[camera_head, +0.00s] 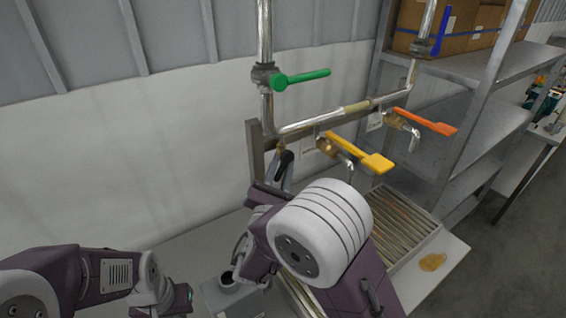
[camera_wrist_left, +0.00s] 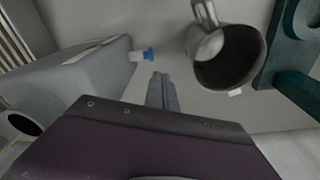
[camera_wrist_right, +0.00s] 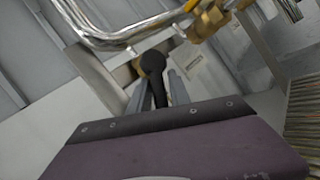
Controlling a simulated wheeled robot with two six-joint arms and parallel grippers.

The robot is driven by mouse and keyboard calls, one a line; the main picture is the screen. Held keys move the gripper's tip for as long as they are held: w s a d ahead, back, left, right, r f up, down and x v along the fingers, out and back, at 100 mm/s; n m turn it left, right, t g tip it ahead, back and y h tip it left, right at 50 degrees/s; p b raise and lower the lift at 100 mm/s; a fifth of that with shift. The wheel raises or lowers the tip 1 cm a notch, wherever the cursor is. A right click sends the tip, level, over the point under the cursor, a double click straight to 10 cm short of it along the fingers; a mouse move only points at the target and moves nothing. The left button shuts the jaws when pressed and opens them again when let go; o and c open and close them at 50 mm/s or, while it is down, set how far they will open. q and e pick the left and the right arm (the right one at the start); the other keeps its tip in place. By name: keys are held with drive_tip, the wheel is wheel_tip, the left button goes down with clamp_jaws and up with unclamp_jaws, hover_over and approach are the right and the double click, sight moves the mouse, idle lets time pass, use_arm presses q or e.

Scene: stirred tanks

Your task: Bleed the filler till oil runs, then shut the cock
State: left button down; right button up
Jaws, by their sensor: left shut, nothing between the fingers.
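Cocks on the pipework have a green lever (camera_head: 302,78), a blue lever (camera_head: 442,30), an orange lever (camera_head: 425,121) and a yellow lever (camera_head: 362,152). A black handle (camera_wrist_right: 152,64) below the brass fittings (camera_wrist_right: 208,20) lies between my right gripper's fingers (camera_wrist_right: 160,92). The fingers stand apart on its two sides; whether they press on it is unclear. My right gripper also shows in the head view (camera_head: 281,173), partly hidden by my wrist. My left gripper (camera_wrist_left: 164,92) is shut and empty, beside a metal mug (camera_wrist_left: 226,56). No running oil is visible.
A grey container with a dark round opening (camera_head: 226,279) stands by my right arm; it also shows in the left wrist view (camera_wrist_left: 85,72). A slatted grate (camera_head: 402,222) and a yellowish puddle (camera_head: 432,262) lie at right. Shelves (camera_head: 482,120) stand behind. Teal equipment (camera_wrist_left: 293,52) is near the mug.

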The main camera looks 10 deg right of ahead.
sight(279, 176)
drive_tip(key=b+v, duration=0.2)
drive_tip(key=v, duration=0.5)
drive_tip(key=shift+a+f, duration=0.1)
drive_tip(key=shift+a, duration=0.05)
drive_tip(key=shift+s+a+f, duration=0.1)
drive_tip(key=shift+s+a, duration=0.05)
drive_tip(key=shift+s, duration=0.35)
